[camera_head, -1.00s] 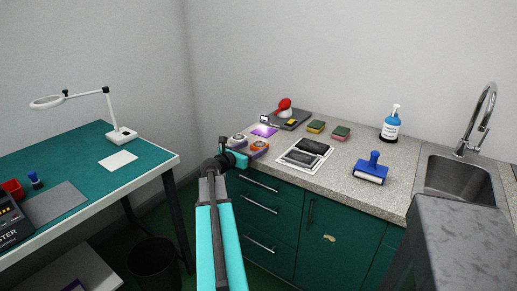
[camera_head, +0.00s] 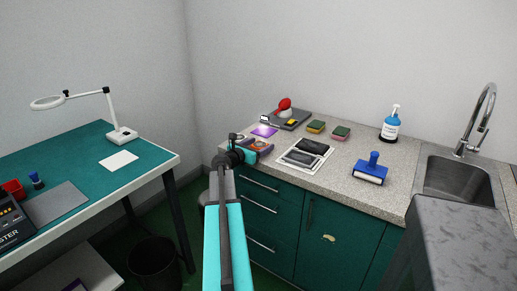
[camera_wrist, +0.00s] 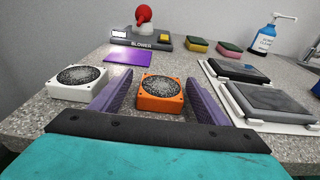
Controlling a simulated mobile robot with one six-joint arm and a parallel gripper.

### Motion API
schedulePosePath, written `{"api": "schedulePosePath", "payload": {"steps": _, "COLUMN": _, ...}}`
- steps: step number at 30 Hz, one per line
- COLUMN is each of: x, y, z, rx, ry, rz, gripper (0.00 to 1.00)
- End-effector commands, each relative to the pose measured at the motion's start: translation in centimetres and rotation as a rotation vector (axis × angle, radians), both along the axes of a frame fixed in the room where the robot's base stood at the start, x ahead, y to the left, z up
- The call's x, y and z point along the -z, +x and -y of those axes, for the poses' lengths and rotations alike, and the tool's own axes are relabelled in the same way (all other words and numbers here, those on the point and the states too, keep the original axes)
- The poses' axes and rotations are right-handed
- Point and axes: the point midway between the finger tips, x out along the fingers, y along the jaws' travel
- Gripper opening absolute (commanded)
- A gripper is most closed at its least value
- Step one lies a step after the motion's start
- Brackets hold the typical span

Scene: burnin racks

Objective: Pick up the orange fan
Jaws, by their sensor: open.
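The orange fan (camera_wrist: 160,94) is a small square block with a dark round grille. It lies flat on the speckled counter (camera_head: 345,192). In the wrist view it sits between the two purple fingers of my gripper (camera_wrist: 158,96), which is open, with a gap showing on the left and little gap on the right. In the head view my gripper (camera_head: 256,148) is at the counter's left front edge, and the arm hides most of the fan there. A white fan (camera_wrist: 81,80) lies to the left of the left finger in the wrist view.
A purple square (camera_wrist: 127,57) and a grey blower base with a red-topped part (camera_wrist: 143,38) lie behind the fan. Two dark devices on white trays (camera_wrist: 265,98) lie to the right. Sponges (camera_wrist: 197,44), a blue bottle (camera_wrist: 266,37) and a sink (camera_head: 460,178) are farther off.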

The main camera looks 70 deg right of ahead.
Motion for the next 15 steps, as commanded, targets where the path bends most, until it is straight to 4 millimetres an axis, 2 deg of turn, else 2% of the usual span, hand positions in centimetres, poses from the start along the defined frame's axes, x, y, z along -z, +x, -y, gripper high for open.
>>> {"api": "schedulePosePath", "payload": {"steps": 10, "x": 0.02, "y": 0.02, "z": -0.03, "rx": 0.0, "ry": 0.0, "rz": 0.0, "gripper": 0.69}}
{"api": "schedulePosePath", "payload": {"steps": 11, "x": 0.02, "y": 0.02, "z": -0.03, "rx": 0.0, "ry": 0.0, "rz": 0.0, "gripper": 0.67}}
{"api": "schedulePosePath", "payload": {"steps": 15, "x": 0.01, "y": 0.03, "z": -0.02, "rx": 0.0, "ry": 0.0, "rz": 0.0, "gripper": 0.43}}
